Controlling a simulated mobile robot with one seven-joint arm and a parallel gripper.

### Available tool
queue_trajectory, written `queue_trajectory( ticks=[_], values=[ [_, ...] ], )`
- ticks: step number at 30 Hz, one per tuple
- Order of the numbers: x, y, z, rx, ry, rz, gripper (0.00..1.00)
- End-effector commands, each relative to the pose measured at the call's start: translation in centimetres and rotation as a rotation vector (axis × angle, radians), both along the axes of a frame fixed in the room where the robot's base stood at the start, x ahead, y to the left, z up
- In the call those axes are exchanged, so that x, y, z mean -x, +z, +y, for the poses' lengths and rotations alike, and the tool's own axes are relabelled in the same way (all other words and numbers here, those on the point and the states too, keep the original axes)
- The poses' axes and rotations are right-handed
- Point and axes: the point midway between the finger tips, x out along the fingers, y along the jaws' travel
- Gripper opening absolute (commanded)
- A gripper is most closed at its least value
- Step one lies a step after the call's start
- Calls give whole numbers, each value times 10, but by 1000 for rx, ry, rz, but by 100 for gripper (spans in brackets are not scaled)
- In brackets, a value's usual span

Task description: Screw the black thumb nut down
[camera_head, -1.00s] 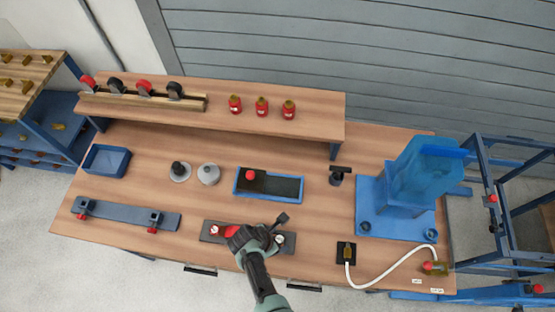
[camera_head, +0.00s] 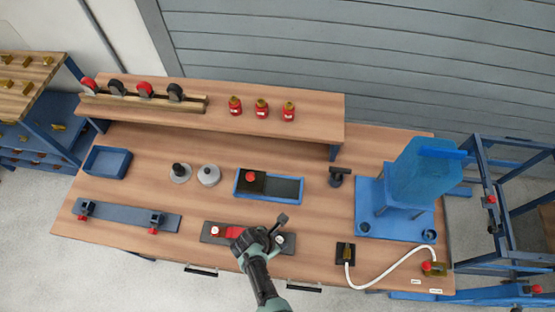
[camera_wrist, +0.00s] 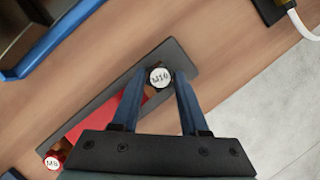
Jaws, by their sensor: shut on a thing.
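The black thumb nut (camera_wrist: 159,76) has a white top marked M10. It sits at the right end of a dark plate (camera_wrist: 178,52), which also shows in the head view (camera_head: 207,238). My gripper (camera_wrist: 158,80) is over the plate, with one blue-grey finger on each side of the nut, shut on it. A red nut (camera_wrist: 53,162) with a white top marked M8 is at the plate's other end, beside a red piece (camera_wrist: 92,122). The nut's underside and thread are hidden. In the head view my gripper (camera_head: 272,241) hides part of the plate.
A blue tray (camera_head: 269,198) with a black block and red knob lies behind the plate. To the right are a black pad (camera_head: 346,253) with a white hose (camera_head: 390,270) and a blue fixture (camera_head: 405,185). A dark bar (camera_head: 122,216) with red knobs lies left.

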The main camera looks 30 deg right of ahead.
Motion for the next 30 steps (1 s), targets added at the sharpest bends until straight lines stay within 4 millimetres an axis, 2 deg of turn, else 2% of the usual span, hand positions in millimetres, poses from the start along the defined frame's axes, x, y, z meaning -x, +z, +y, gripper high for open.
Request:
queue_trajectory(
  ticks=[5, 18, 19, 24, 30],
  values=[
    [-4, -4, 0, 0, -157, -2, 0],
    [-6, -7, -5, 0, -967, 0, 0],
    [-4, -2, -4, 3, -951, 3, 49],
    [-4, 0, -4, 2, -942, 2, 79],
    [-4, 0, -4, 0, -940, 1, 79]
  ],
)
